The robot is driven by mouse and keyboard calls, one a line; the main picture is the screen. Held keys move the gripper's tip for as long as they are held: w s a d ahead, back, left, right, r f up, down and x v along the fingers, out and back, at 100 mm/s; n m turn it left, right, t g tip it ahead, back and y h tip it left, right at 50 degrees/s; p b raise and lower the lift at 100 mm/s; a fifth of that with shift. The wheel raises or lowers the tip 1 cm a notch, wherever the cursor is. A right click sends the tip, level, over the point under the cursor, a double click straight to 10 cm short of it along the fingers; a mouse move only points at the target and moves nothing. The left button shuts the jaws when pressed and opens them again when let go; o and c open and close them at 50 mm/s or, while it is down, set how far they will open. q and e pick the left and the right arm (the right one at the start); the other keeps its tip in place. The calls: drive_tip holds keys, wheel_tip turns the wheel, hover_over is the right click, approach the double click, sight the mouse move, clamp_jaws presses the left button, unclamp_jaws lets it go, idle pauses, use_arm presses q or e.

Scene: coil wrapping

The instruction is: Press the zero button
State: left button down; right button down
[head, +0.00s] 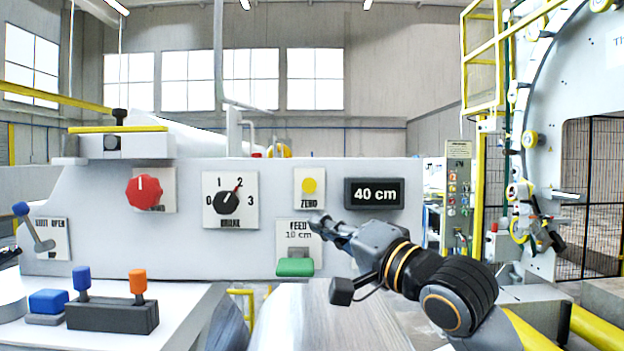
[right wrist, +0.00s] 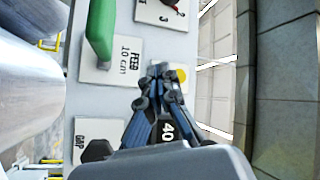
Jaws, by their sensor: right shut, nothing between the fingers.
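The zero button (head: 309,186) is a round yellow cap on a white plate marked ZERO, on the grey panel's upper right. It also shows in the right wrist view (right wrist: 181,75). My right gripper (head: 317,222) is shut and empty. Its fingertips are just below the ZERO plate in the head view. In the right wrist view the closed fingertips (right wrist: 158,69) appear beside the yellow button; whether they touch the panel I cannot tell. The display (head: 374,193) right of the button reads 40 cm. My left gripper is not clearly in view.
Below the button is the FEED 10 cm plate with a green lever (head: 295,267). A black brake dial (head: 230,202) and a red knob (head: 145,191) are to the left. Blue and orange levers (head: 112,315) stand on the front left console. A large ring machine (head: 545,110) stands right.

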sight(314, 190)
use_arm(q)
drive_tip(key=shift+w+a+r+p, duration=0.1)
drive_tip(key=shift+w+r+p, duration=0.25)
drive_tip(key=shift+r, duration=0.1)
use_arm(e)
drive_tip(key=s+a+r+n+y, duration=0.1)
drive_tip(key=s+r, duration=0.3)
drive_tip(key=r, duration=0.1)
drive_tip(key=shift+s+a+r+g+y, duration=0.25)
drive_tip(key=shift+s+a+g+y, duration=0.05)
drive_tip(key=shift+s, duration=0.1)
drive_tip(key=shift+w, duration=0.1)
